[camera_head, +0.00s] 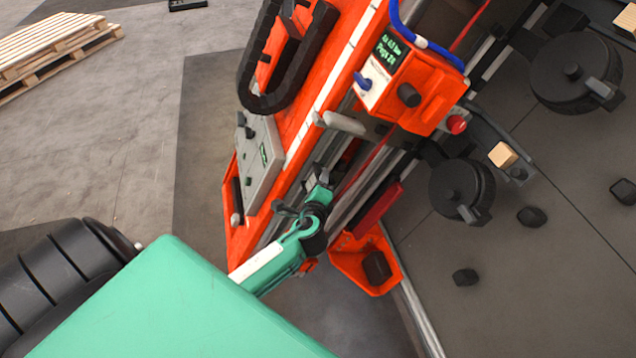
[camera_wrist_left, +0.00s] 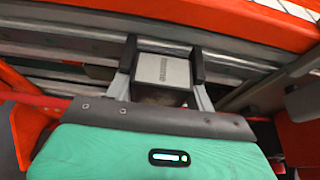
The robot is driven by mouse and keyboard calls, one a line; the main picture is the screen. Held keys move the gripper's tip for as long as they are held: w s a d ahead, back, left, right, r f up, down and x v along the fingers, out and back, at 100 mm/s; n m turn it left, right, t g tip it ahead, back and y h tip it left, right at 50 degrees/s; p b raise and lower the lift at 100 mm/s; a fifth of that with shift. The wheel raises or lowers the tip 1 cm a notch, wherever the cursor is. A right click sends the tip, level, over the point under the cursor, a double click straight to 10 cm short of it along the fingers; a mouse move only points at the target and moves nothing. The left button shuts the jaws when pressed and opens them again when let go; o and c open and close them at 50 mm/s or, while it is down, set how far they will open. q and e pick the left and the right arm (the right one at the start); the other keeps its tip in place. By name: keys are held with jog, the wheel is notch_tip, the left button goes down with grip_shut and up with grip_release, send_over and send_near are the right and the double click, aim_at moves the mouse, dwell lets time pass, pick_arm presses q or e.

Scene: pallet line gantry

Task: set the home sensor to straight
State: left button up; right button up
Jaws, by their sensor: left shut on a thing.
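In the head view my left gripper (camera_head: 318,182) reaches the beam's rail side, and the sensor is too small there to make out clearly. My right gripper is in neither view.
An orange control box (camera_head: 415,85) with a small display and a red button (camera_head: 456,124) stands farther up the beam. A grey box (camera_head: 258,165) is beside the rail. An orange tray (camera_head: 352,262) lies close to the gripper. Wooden pallets (camera_head: 50,45) lie far left.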

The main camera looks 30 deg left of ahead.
pick_arm(q)
jog(key=o, duration=1)
jog(key=shift+s, duration=0.1)
jog(key=v, duration=1.3)
jog(key=shift+s+d+b, duration=0.2)
jog(key=shift+s+b, duration=0.1)
jog(key=shift+b, duration=0.1)
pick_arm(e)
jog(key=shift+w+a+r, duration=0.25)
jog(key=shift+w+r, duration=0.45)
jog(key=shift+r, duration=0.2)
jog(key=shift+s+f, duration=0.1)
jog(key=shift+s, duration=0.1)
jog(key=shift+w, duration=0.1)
